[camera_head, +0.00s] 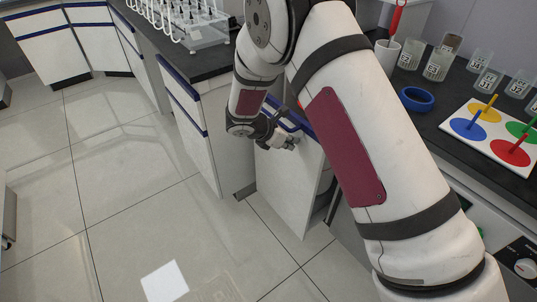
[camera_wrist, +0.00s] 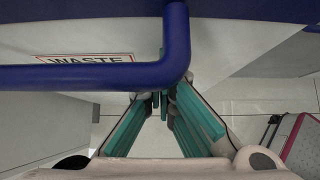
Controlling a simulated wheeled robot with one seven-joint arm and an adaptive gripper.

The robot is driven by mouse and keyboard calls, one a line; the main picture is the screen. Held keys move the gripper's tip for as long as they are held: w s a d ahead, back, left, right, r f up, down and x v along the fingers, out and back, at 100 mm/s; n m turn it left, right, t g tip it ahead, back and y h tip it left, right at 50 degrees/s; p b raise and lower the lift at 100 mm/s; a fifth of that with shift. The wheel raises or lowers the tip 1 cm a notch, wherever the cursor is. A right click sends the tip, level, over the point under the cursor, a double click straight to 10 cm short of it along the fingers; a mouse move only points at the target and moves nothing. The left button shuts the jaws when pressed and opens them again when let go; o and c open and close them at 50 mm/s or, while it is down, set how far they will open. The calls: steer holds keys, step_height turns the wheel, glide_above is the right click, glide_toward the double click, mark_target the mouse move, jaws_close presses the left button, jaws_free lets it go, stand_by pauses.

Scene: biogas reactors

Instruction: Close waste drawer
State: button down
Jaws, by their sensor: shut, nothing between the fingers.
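The waste drawer (camera_head: 283,192) is a tall white front under the counter, with a blue handle. It appears to stand out from the counter, with a dark gap on its right side. My arm hides its top and the way into the cabinet. In the wrist view the blue handle (camera_wrist: 100,76) crosses the picture close to the camera, with the WASTE label (camera_wrist: 85,59) behind it. My gripper (camera_head: 291,143) is at the upper part of the drawer front, near the handle. Its teal fingers (camera_wrist: 160,99) meet at the tips, shut and empty. Whether they touch the drawer is unclear.
The dark counter on the right holds a blue ring (camera_head: 416,98), several labelled beakers (camera_head: 438,64) and a peg board (camera_head: 494,131) with coloured discs. A white cabinet (camera_head: 190,128) stands left of the drawer. The tiled floor (camera_head: 125,190) at left is clear apart from a white sheet (camera_head: 165,281).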

steer(key=w+d+b, duration=0.1)
steer(key=w+d, duration=0.7)
steer(key=d, duration=0.4)
steer(key=shift+w, duration=0.15)
steer(key=shift+d+r, duration=0.1)
steer(key=shift+d, duration=0.1)
steer(key=shift+a, duration=0.1)
